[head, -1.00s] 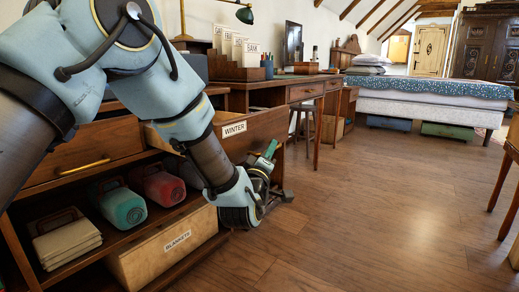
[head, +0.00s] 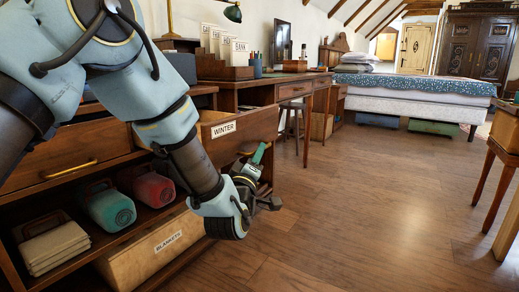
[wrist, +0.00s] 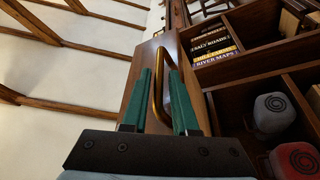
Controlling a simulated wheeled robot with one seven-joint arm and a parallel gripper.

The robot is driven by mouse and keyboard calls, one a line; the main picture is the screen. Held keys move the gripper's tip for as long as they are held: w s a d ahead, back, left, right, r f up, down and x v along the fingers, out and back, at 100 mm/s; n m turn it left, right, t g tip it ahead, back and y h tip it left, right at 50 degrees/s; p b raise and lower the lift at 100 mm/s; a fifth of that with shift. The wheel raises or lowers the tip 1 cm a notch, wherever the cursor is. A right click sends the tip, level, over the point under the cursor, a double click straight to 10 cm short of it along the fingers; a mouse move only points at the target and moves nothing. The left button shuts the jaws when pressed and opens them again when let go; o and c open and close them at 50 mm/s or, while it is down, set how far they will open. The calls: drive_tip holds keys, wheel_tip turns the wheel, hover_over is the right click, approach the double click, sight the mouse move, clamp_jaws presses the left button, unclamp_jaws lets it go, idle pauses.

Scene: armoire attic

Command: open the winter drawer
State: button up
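The winter drawer (head: 240,133), brown wood with a white WINTER label (head: 223,129), stands pulled out from the cabinet. Its front extends beyond the neighbouring drawer. My gripper (head: 262,153) is at the drawer front in the head view; my own arm crosses in front of part of the cabinet. The drawer's inside is mostly hidden in the head view.
A closed drawer with a brass handle (head: 70,169) is at left. Below are folded blankets (head: 53,246), a teal container (head: 110,208), a red container (head: 153,187) and a BLANKETS crate (head: 150,255). The wooden floor (head: 360,200) at right is clear.

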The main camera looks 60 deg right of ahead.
drive_tip(key=p+v, duration=0.1)
drive_tip(key=v, duration=0.7)
drive_tip(key=shift+a, duration=0.2)
